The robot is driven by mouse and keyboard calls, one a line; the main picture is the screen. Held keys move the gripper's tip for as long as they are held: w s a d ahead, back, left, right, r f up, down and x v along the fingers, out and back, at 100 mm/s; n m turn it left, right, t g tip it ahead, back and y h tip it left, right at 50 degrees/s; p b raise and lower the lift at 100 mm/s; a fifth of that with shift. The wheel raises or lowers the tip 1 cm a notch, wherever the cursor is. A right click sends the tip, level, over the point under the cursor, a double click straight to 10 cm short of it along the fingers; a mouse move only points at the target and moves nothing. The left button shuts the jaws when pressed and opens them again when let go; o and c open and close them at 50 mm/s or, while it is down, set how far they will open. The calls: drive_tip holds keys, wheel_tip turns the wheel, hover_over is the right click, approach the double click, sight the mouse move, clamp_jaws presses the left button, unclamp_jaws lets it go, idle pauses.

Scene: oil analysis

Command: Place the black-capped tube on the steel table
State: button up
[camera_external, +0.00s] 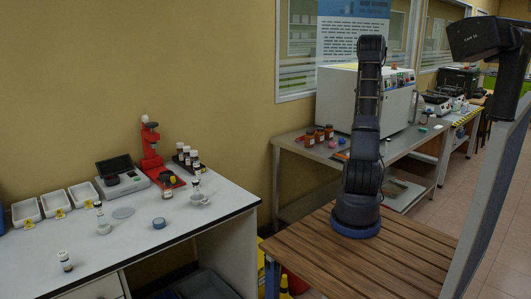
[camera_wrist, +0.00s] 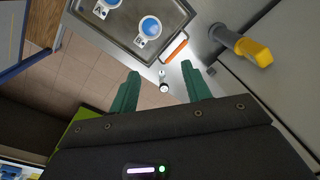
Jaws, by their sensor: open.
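My gripper (camera_wrist: 161,84) shows two green fingers spread apart in the wrist view, with nothing held between them. A small tube-like item (camera_wrist: 163,78) appears in the gap, beyond the fingertips; its cap colour is too small to tell. A small dark item (camera_wrist: 211,71) lies to the right of the right finger. The steel table (camera_wrist: 204,48) fills the upper part of the wrist view; it also shows in the external view (camera_external: 410,148), behind my arm. My gripper is hidden in the external view.
A metal tray (camera_wrist: 98,36) holds blue cups marked A and B, with an orange-and-white item (camera_wrist: 175,46) beside it.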

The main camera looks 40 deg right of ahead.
drive_tip(key=w+a+r+n, duration=0.3)
drive_tip(key=w+a+r, duration=0.15)
drive_tip(key=a, duration=0.55)
drive_tip(key=w+a+r+n, duration=0.3)
drive_tip(key=a+r, duration=0.3)
drive_tip(key=a, duration=0.5)
drive_tip(key=s+a+r+n+t, duration=0.1)
drive_tip(key=a+r+n, duration=0.2)
drive_tip(key=a, duration=0.7)
drive_tip(key=a+r+n+t, duration=0.1)
drive_tip(key=a+r+n, duration=0.2)
drive_tip(key=a, duration=0.7)
drive_tip(key=s+a+n, duration=0.3)
drive_tip(key=s+a, duration=0.1)
drive_tip(key=a, duration=0.4)
drive_tip(key=s+a+n, duration=0.3)
drive_tip(key=s+a, duration=0.1)
drive_tip(key=a, duration=0.4)
drive_tip(key=s+a+f+n+t, duration=0.1)
drive_tip(key=s+a+f+n, duration=0.1)
drive_tip(key=s+a, duration=0.4)
drive_tip(key=s+a+f+n+t, duration=0.1)
drive_tip(key=s+a+f+n, duration=0.2)
drive_tip(key=s+a+n, duration=0.2)
drive_tip(key=s+a, duration=0.2)
drive_tip(key=shift+s+y, duration=0.3)
